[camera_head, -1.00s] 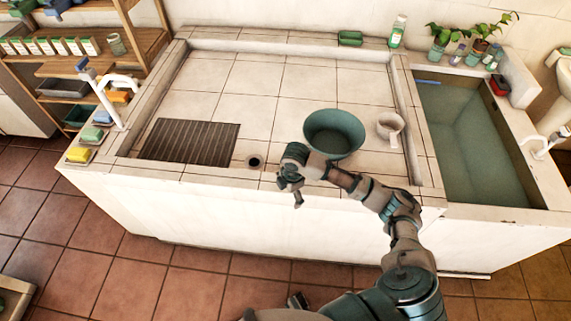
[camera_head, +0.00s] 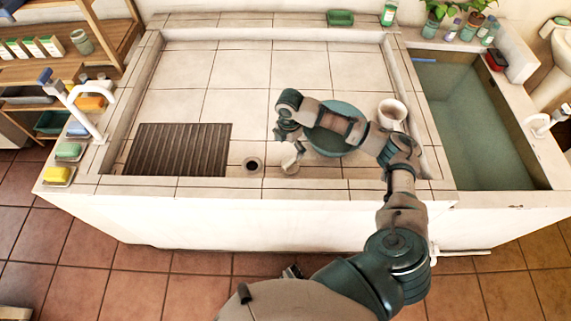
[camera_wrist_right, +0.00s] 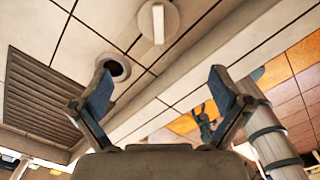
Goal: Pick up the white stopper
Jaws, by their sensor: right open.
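The white stopper (camera_head: 290,166) lies on the tiled basin floor near the front rim, just right of the drain hole (camera_head: 252,165).
A teal bowl (camera_head: 345,145) stands beside the right gripper, partly hidden by my arm. A white cup (camera_head: 392,112) is right of it. A slatted dark grate (camera_head: 178,150) lies left of the drain. Free tile lies behind the gripper.

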